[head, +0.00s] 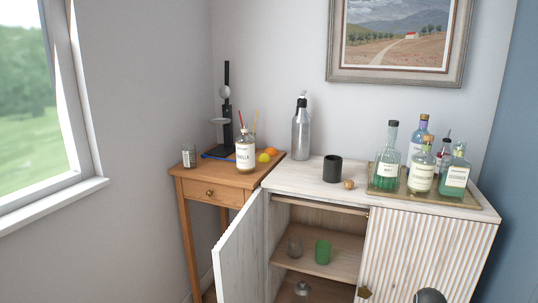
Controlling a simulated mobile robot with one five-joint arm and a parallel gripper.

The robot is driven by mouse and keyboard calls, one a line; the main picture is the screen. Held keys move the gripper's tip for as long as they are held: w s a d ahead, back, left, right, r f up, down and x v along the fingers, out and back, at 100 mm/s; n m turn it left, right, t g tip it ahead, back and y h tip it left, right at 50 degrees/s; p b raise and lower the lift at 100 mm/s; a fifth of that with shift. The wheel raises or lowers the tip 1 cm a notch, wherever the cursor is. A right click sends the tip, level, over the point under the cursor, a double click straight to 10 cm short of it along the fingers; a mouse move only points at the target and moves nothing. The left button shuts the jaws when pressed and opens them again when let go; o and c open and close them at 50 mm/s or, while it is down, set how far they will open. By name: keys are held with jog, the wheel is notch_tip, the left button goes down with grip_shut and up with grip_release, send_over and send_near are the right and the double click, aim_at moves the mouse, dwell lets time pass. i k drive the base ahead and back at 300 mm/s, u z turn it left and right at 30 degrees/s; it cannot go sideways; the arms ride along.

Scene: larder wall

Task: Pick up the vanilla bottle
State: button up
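The vanilla bottle (245,154) stands upright on the small wooden side table (208,192), left of the white cabinet. It is clear glass with a white label reading "VANILLA" and a reddish-brown top. A lemon (263,158) is close to its right side. My gripper is not identifiable in the head view. A dark rounded shape at the bottom edge may be part of my arm, but I cannot tell.
A black stand (227,105) is behind the bottle, a jar (189,155) left, an orange (271,152) right. The white cabinet (300,178) holds a steel siphon (301,130), black cup (332,169) and bottle tray (385,193). Its left door (243,252) stands open before the table.

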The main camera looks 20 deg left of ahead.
aim_at(244, 142)
jog(key=z, duration=5.8)
jog(key=i, duration=0.15)
jog(key=z, duration=3.2)
jog(key=k, duration=1.1)
jog(key=z, duration=1.4)
jog(key=i, duration=1.3)
jog(key=u, duration=0.35)
